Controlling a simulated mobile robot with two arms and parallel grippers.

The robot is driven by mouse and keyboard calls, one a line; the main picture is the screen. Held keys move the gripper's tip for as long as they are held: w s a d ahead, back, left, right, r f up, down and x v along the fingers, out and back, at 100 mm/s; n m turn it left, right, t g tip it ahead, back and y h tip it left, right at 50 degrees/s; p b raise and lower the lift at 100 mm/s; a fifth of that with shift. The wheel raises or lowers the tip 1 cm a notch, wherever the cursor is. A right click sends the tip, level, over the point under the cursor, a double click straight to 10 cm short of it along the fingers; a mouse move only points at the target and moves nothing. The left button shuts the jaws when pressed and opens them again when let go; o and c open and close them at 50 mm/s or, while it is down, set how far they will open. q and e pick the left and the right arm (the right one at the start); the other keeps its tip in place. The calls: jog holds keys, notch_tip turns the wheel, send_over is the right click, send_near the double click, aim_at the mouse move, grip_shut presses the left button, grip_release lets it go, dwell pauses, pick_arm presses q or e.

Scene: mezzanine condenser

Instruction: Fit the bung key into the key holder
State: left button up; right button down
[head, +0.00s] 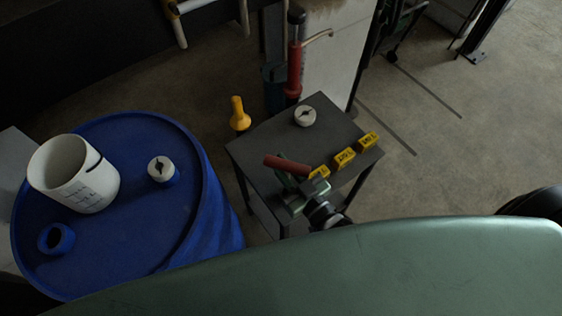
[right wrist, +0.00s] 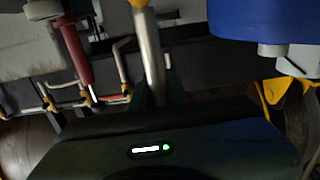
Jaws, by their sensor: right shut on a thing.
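My right gripper (head: 291,180) is over the front of the dark table, shut on the bung key, whose red bar-shaped handle (head: 284,164) shows at its far side. In the right wrist view a pale metal shaft (right wrist: 149,55) rises in front of the jaws; I cannot tell if it belongs to the key. A round white piece with a dark slot (head: 305,117) stands on the table, beyond the gripper and apart from it. A similar white piece (head: 158,165) stands on the blue drum. I cannot tell which is the key holder. My left gripper is out of view.
The dark table (head: 262,141) carries several yellow labelled blocks (head: 344,158) along its right side. The blue drum (head: 125,240) at left bears a white tub (head: 90,190) and a blue ring (head: 56,239). A red pump (head: 294,70) stands behind the table, a yellow object (head: 238,115) at its left.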

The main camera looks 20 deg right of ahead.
jog(key=shift+f+b, duration=2.45)
jog(key=shift+f, duration=1.4)
jog(key=c, duration=1.3)
grip_release()
jog(key=shift+s+f, duration=0.1)
jog(key=shift+s, duration=0.05)
jog(key=shift+s+d, duration=0.15)
jog(key=shift+s, duration=0.2)
jog(key=b+v, duration=0.1)
jog(key=v, duration=0.5)
jog(key=shift+s+d, duration=0.1)
jog(key=shift+s, duration=0.3)
